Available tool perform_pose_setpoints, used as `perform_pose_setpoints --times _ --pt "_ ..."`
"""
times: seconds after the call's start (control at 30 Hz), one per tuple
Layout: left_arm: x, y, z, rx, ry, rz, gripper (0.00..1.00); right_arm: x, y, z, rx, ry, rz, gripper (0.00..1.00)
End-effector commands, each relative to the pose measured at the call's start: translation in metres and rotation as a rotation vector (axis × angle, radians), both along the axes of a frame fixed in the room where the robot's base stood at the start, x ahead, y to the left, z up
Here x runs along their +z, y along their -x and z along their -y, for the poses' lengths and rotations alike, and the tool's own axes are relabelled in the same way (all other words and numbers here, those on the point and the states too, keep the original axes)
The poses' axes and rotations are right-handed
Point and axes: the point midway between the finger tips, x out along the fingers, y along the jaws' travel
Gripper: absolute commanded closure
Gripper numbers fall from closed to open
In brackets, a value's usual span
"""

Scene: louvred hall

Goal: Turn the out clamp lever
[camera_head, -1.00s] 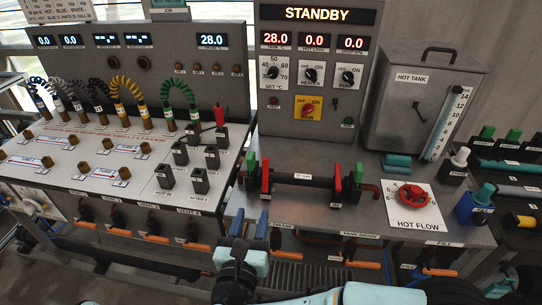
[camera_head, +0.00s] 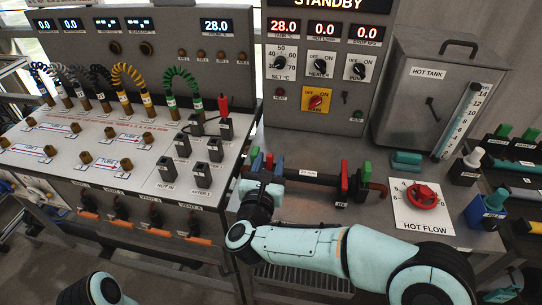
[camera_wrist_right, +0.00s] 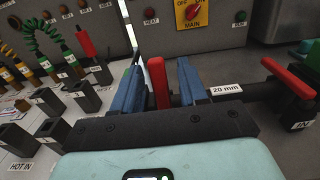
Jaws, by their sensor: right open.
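The out clamp stands at the left end of the black tube (camera_head: 318,180) on the bench. Its red lever (camera_head: 268,161) stands upright in the head view. The red lever also shows in the wrist view (camera_wrist_right: 158,82). My right gripper (camera_head: 267,164) is open, with one blue finger on each side of the red lever. In the wrist view the fingers (camera_wrist_right: 158,85) stand apart from each other, with gaps beside the lever. The clamp's body and label are hidden behind my gripper. My left gripper is out of view.
The in clamp at the tube's right end has a red lever (camera_head: 344,174) and a green part (camera_head: 365,172) beside it. A red hot flow knob (camera_head: 423,196) is to the right. Black sockets (camera_head: 181,145) stand on the left panel. The display above reads STANDBY.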

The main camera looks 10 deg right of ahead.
Motion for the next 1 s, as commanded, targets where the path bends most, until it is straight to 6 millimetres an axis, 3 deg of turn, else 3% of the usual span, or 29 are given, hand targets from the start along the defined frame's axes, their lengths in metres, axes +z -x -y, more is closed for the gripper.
perform_pose_setpoints --times 0.2,0.47,0.5,0.6,0.63,1.0 --pt "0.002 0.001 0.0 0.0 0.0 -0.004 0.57 0.0 -0.017 0.006 0.0 0.0 0.0 0.57" --pt "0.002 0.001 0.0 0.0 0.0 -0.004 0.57 -0.001 -0.018 0.006 0.0 0.001 0.0 0.57" --pt "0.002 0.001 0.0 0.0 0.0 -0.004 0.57 -0.001 -0.018 0.006 0.0 0.001 0.0 0.61" --pt "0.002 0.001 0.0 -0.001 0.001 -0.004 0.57 -0.001 -0.018 0.006 0.0 0.001 0.0 0.93" --pt "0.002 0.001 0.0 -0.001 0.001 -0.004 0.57 -0.001 -0.018 0.006 0.0 0.001 0.0 1.0" --pt "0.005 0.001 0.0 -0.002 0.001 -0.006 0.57 0.0 -0.021 0.007 0.0 -0.012 -0.034 1.0"
